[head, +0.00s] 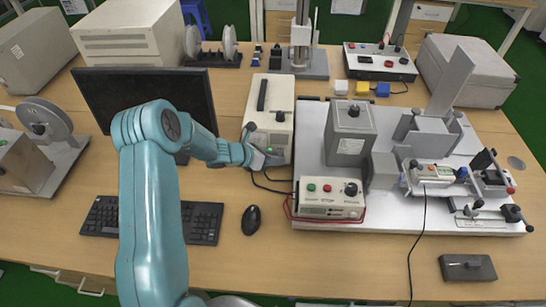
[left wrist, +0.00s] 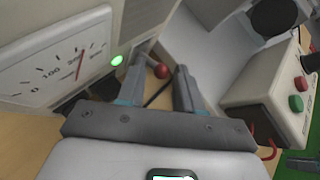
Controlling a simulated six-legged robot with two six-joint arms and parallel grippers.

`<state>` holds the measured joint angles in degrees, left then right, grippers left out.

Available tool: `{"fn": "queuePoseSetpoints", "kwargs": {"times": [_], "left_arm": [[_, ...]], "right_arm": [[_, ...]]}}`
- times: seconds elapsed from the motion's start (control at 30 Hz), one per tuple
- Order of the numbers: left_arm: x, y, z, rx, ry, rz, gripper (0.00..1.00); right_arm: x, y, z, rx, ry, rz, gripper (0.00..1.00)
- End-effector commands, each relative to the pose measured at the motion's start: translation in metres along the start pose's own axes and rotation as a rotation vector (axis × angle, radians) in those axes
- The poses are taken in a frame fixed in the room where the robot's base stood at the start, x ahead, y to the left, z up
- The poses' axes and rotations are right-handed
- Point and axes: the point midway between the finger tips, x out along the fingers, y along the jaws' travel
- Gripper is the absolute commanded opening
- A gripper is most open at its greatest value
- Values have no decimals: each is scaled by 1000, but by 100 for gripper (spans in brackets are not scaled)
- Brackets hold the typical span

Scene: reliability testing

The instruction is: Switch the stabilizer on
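The stabilizer looks to be the off-white box (head: 270,97) with a dark top handle, near the middle of the table in the head view. Its front shows in the left wrist view with a dial gauge (left wrist: 58,68) and a lit green lamp (left wrist: 117,60). My left gripper (head: 268,158) is at the front of this box. In the left wrist view its two fingers (left wrist: 162,82) are apart with nothing held. A small red round part (left wrist: 161,71) shows between the fingertips; I cannot tell whether they touch it. My right gripper is not in view.
A control box (head: 329,198) with green and red buttons sits on the white base plate (head: 314,122) to the right. A monitor (head: 150,97), keyboard (head: 201,222) and mouse (head: 251,219) are on the left. The front of the table is mostly clear.

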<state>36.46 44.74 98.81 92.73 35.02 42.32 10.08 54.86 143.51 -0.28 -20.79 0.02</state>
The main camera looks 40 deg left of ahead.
Motion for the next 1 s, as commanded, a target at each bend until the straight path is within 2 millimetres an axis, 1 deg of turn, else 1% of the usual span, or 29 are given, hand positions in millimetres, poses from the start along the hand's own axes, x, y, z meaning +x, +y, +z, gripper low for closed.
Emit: {"fn": "queuePoseSetpoints", "kwargs": {"times": [0.23, 0.37, 0.47, 0.7, 0.8, 0.9, 1.0], "left_arm": [[-1, 0, 0, 1, 0, 0, 34], [-10, 1, 0, 2, -1, 2, 34], [-28, 2, 0, 1, -1, 4, 34], [-93, 2, 0, 1, -1, 6, 34], [-118, 2, 0, 0, 0, 5, 34], [-137, 1, 0, 0, 0, 4, 34], [-151, 1, 0, -1, 0, 2, 34]], "right_arm": [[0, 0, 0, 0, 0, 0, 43], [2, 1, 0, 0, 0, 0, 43], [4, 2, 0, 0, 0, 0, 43], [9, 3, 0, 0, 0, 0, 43], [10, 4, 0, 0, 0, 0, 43], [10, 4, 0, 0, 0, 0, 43], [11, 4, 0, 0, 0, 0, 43]]}}
